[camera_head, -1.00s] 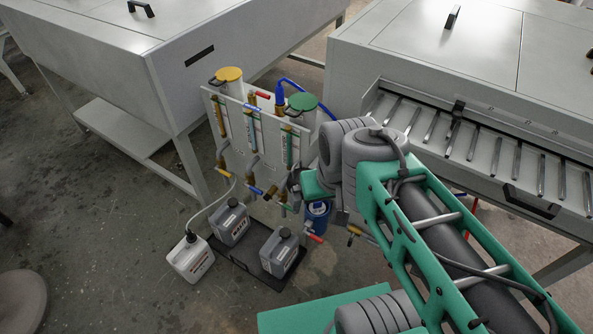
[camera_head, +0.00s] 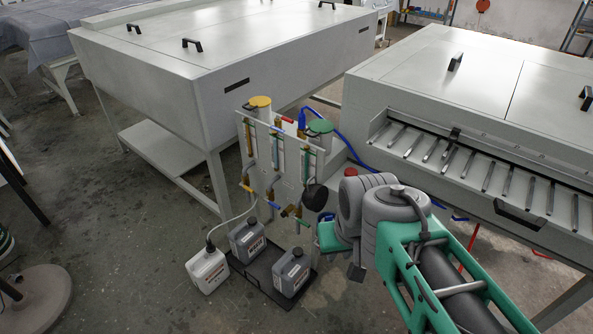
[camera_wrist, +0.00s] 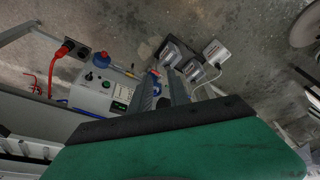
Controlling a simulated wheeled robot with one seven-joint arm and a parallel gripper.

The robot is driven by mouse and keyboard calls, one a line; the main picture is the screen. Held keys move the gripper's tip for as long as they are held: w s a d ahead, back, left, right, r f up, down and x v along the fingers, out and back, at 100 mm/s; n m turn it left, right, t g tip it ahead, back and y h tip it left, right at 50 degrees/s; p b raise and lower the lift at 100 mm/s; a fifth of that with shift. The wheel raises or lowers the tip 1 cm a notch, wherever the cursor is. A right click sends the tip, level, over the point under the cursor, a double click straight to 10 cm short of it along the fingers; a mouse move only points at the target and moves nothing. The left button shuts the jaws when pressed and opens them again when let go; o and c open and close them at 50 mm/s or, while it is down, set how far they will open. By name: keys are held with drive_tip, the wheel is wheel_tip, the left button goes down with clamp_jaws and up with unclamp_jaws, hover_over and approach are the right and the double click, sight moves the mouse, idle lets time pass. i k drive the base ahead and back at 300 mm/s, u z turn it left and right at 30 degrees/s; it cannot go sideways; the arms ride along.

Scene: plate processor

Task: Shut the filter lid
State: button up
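A dark round disc (camera_head: 315,197), perhaps the filter lid, shows at the lower right of the white valve panel (camera_head: 290,160) in the head view. It faces the camera, and I cannot tell its hinge or how far open it is. The blue filter body is mostly hidden behind my wrist. In the wrist view a blue round part (camera_wrist: 101,60) sits by a pale box (camera_wrist: 95,90); I cannot tell if it belongs to the filter. My gripper (camera_wrist: 163,80) has its two dark fingers apart with nothing held between them.
Canisters (camera_head: 208,270) stand on the floor below the panel, some in a black tray (camera_head: 262,285). Grey processor machines stand at left (camera_head: 200,90) and right (camera_head: 430,90). A blue hose (camera_head: 345,145) runs behind the panel.

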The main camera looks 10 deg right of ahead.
sight(314, 196)
drive_tip(key=u, duration=0.7)
drive_tip(key=i, duration=0.9)
drive_tip(key=u, duration=1.05)
